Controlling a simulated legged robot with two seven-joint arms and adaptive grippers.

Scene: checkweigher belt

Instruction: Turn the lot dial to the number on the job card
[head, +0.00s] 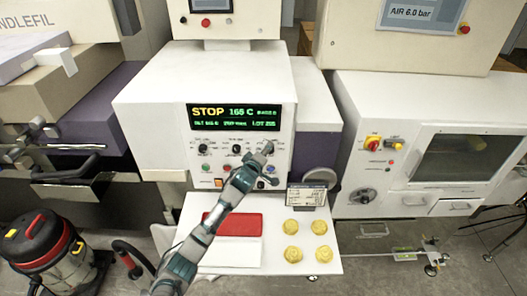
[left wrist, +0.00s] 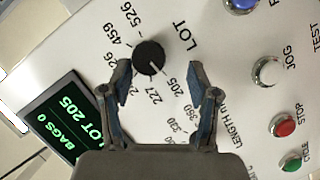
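The lot dial (left wrist: 149,58) is a round black knob beside the word LOT, ringed by printed numbers including 526, 459, 227 and 205. A small display (left wrist: 62,135) in the left wrist view reads LOT 205. My left gripper (left wrist: 158,80) is open, its two blue-padded fingers apart with the dial between and just beyond the tips. In the head view my left gripper (head: 266,148) is at the panel's right side and hides the dial. The job card (head: 307,195) stands at the shelf's back right; its writing is too small to read. My right gripper is not seen.
The panel's main display (head: 234,117) reads STOP and 165 C. Other black knobs (head: 203,149) sit left of my gripper, with coloured buttons below. Below the panel, a white shelf (head: 275,262) holds a red tray (head: 240,224) and several yellow items (head: 291,254).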

